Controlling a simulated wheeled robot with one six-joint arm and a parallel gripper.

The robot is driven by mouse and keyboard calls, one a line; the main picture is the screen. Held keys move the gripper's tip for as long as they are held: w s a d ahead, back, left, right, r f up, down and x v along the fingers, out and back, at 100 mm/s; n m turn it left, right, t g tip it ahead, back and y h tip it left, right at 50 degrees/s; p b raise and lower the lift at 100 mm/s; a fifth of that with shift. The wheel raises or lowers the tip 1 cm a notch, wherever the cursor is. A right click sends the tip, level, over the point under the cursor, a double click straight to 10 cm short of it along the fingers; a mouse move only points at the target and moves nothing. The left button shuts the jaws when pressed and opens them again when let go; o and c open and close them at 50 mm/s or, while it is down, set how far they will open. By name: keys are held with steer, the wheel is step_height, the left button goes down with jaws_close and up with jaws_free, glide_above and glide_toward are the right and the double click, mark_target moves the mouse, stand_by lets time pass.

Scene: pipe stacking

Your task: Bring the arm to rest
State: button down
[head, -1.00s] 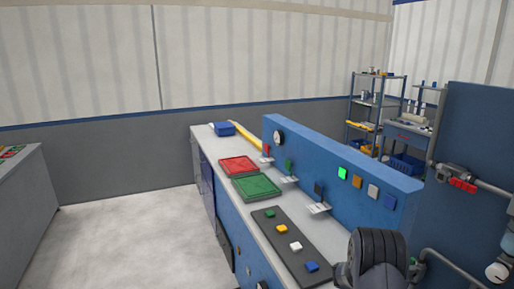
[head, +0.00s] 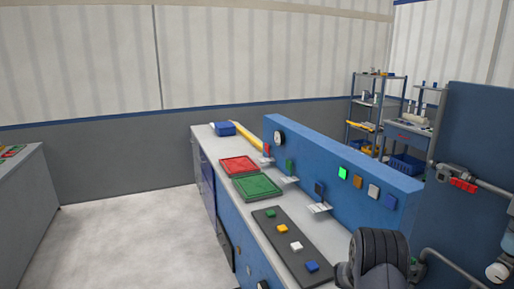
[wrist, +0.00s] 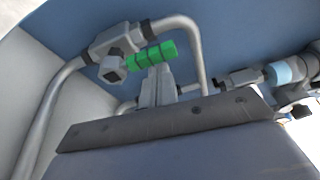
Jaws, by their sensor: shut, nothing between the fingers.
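My gripper (wrist: 160,84) shows in the wrist view, its grey fingers together and empty above the dark bolted bar of its body. Just behind the fingertips in the picture is a green valve handle (wrist: 152,55) on a bent grey pipe (wrist: 62,92); I cannot tell how far apart they are. In the head view my arm (head: 378,258) shows as a dark ribbed joint at the lower right, and the gripper is out of sight there.
A long bench (head: 222,215) carries a red tray (head: 238,165), a green tray (head: 257,187) and a dark strip (head: 270,219) with coloured blocks. A blue panel (head: 345,200) stands along it. Pipework with a red handle (head: 463,185) is at the right. The floor (head: 130,240) left of the bench is clear.

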steer(key=s+d+f+m+t+y+p, duration=0.1)
steer(key=s+d+f+m+y, duration=0.15)
steer(key=m, duration=0.45)
steer(key=v, duration=0.2)
steer(key=s+b+v, duration=0.1)
steer(key=v, duration=0.2)
steer(key=shift+a+f, duration=0.1)
steer(key=shift+a, duration=0.05)
stand_by(0.3)
